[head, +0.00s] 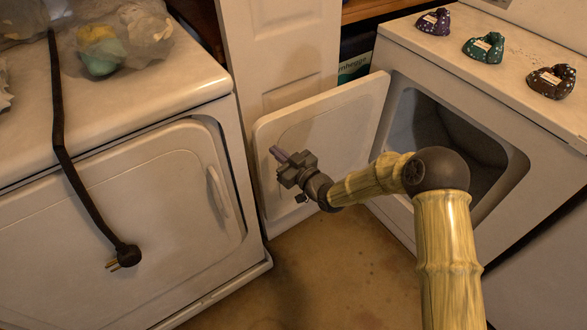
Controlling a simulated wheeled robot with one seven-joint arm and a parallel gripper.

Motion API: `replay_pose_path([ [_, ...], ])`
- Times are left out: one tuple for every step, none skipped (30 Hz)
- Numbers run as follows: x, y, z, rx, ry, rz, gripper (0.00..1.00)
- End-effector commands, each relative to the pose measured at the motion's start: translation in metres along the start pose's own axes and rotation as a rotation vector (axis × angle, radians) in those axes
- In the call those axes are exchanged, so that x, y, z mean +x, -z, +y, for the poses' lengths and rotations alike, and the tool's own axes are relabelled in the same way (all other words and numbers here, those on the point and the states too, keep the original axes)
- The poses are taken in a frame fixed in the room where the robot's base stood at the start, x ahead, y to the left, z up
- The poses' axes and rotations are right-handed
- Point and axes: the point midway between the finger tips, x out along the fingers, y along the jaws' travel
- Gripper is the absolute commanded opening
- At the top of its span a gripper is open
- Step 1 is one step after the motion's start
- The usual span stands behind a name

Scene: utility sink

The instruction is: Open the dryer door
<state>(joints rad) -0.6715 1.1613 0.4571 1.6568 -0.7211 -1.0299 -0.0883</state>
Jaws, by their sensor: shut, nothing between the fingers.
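The white machine on the right (423,58) has its front door (362,112) standing open, swung out to the left. Its dark drum opening (455,130) shows behind my arm. My gripper (278,153) is shut and empty, in front of the open door's inner face near the door's left part. I cannot tell whether it touches the door. A second white machine on the left (180,85) has its door (120,205) closed, with a pale handle (218,190) on the door's right side. No label shows which machine is the dryer.
A black cord with a plug (125,255) hangs over the left machine's front. Plastic bags (120,40) lie on its top. Purple, green and brown shoe-like items (484,47) sit on the right machine. A white panel (275,50) stands between them. The floor (300,270) between them is clear.

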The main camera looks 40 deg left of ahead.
Motion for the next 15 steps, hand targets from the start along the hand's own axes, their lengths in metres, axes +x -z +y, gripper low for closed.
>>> replay_pose_path([
  [-0.005,0.001,-0.001,0.0,0.0,0.0,0.0],
  [-0.009,0.001,-0.001,0.0,0.0,-0.001,0.0],
  [-0.014,0.001,-0.002,0.0,0.001,-0.001,0.0],
  [-0.018,0.001,-0.003,0.0,0.002,-0.002,0.0],
  [-0.022,0.001,-0.004,0.001,0.003,-0.001,0.0],
  [-0.029,0.001,-0.006,0.001,0.005,-0.002,0.0],
  [-0.033,0.001,-0.008,0.001,0.006,-0.002,0.0],
  [-0.038,0.001,-0.009,0.001,0.006,-0.001,0.0],
  [-0.045,0.0,-0.01,0.002,0.007,-0.003,0.0],
  [-0.05,0.001,-0.012,0.002,0.007,-0.002,0.0],
  [-0.055,0.001,-0.013,0.002,0.008,-0.002,0.0],
  [-0.062,0.001,-0.014,0.001,0.007,-0.002,0.0],
  [-0.067,0.001,-0.014,0.001,0.007,-0.001,0.0],
  [-0.073,0.001,-0.015,0.001,0.007,-0.002,0.0],
  [-0.08,0.001,-0.015,0.0,0.006,-0.001,0.0],
])
